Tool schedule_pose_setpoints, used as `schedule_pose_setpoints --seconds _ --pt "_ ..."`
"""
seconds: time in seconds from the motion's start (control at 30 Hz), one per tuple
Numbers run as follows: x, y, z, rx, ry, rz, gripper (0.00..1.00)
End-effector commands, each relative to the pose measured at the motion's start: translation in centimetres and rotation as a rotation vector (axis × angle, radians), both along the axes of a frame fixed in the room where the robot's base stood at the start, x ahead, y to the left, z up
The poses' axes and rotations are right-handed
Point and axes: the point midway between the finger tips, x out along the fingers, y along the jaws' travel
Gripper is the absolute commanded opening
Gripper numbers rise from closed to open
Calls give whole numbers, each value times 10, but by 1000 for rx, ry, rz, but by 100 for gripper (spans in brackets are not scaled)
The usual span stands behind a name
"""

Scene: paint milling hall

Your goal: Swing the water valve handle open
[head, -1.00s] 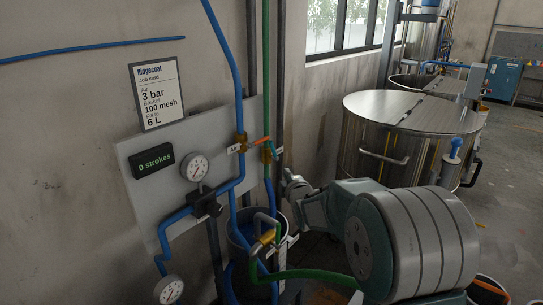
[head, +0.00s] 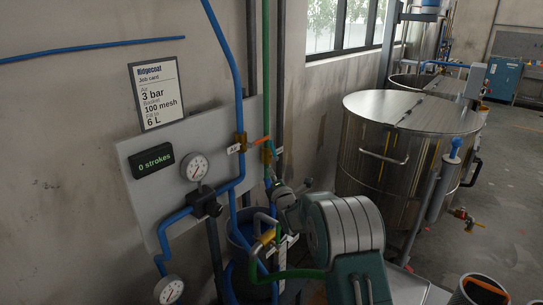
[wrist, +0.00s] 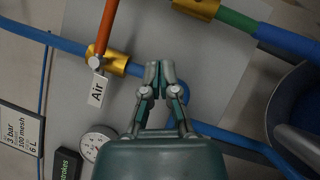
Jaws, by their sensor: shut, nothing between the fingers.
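Two brass valves sit on pipes by the wall panel. One, on the blue pipe, has an "Air" tag (head: 234,149) and an orange handle (wrist: 107,25). The other brass valve (head: 267,154), on the green-and-blue pipe to its right, also shows at the top of the wrist view (wrist: 196,6); a small teal part beside it may be its handle. I see no readable water label. My gripper (wrist: 159,73) is shut and empty, apart from both valves in the wrist view. In the head view my gripper (head: 270,183) is just below the right-hand valve.
A grey panel (head: 150,205) holds a pressure gauge (head: 195,167) and a "0 strokes" display (head: 155,162). A blue bucket (head: 239,236) stands below the pipes. A large steel vat (head: 370,165) stands right of my arm. Bare floor lies farther right.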

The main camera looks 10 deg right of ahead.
Motion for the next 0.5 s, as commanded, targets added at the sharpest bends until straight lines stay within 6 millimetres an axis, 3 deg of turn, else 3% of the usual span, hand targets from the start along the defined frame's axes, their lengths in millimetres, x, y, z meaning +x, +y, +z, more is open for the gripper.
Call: schedule_pose_setpoints --seconds 0.4,0.5 --pt "52 13 11 1 0 0 0" --pt "63 5 17 2 -1 -3 0"
